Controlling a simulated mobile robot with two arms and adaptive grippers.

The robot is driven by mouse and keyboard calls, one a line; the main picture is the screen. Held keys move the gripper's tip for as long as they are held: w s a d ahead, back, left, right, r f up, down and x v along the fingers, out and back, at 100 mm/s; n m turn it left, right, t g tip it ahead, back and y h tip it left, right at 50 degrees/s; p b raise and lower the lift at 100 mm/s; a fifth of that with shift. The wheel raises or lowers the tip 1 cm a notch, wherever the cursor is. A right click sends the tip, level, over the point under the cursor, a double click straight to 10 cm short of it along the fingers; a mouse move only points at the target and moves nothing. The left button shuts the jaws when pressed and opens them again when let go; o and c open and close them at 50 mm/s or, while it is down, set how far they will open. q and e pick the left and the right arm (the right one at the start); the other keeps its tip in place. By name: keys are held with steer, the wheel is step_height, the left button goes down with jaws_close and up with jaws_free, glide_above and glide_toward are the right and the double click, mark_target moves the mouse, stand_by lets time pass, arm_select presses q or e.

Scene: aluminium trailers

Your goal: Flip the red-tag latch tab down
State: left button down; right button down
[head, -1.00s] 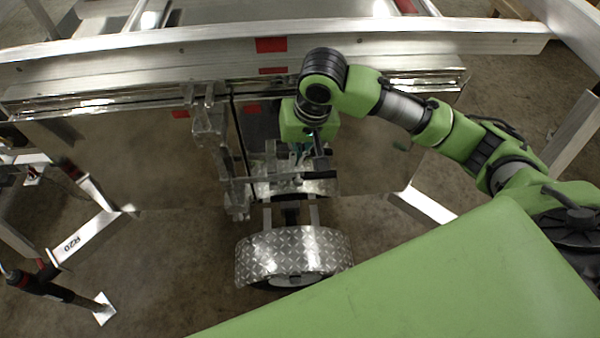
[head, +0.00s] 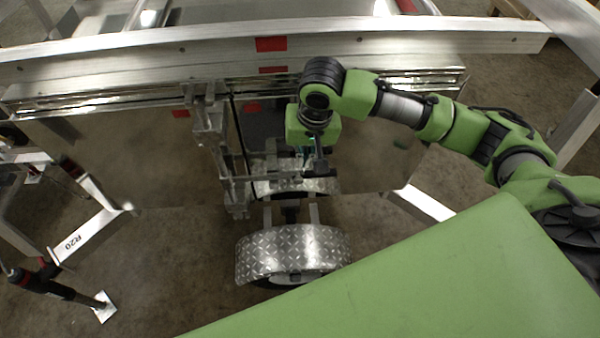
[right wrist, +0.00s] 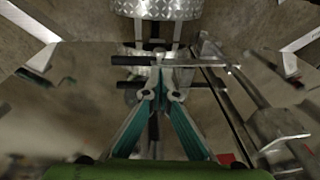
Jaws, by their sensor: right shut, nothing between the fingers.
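My right gripper (head: 314,166) is shut and empty, pointing down in front of the trailer's shiny side panel. In the right wrist view its teal fingers (right wrist: 159,88) meet at the tips, close to a horizontal metal bar with a dark grip (right wrist: 135,60). I cannot tell whether they touch. The metal latch assembly (head: 210,125) hangs from the trailer rail, left of the gripper; it also shows in the right wrist view (right wrist: 275,125). The tab itself is too small to make out.
A diamond-plate wheel fender (head: 293,250) stands below the gripper, with a second one partly hidden behind it. The long trailer rail (head: 420,40) crosses above. A white leg marked R20 (head: 80,238) stands at the left. Floor between is clear.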

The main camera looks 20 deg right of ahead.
mark_target(299, 179)
arm_select(q)
steer(key=shift+r+p, duration=0.35)
steer(key=shift+r, duration=0.05)
arm_select(e)
steer(key=f, duration=0.3)
steer(key=w+f, duration=0.1)
steer(key=f, duration=0.4)
steer(key=shift+w+a+f, duration=0.15)
steer(key=shift+w+f, duration=0.1)
steer(key=shift+f, duration=0.15)
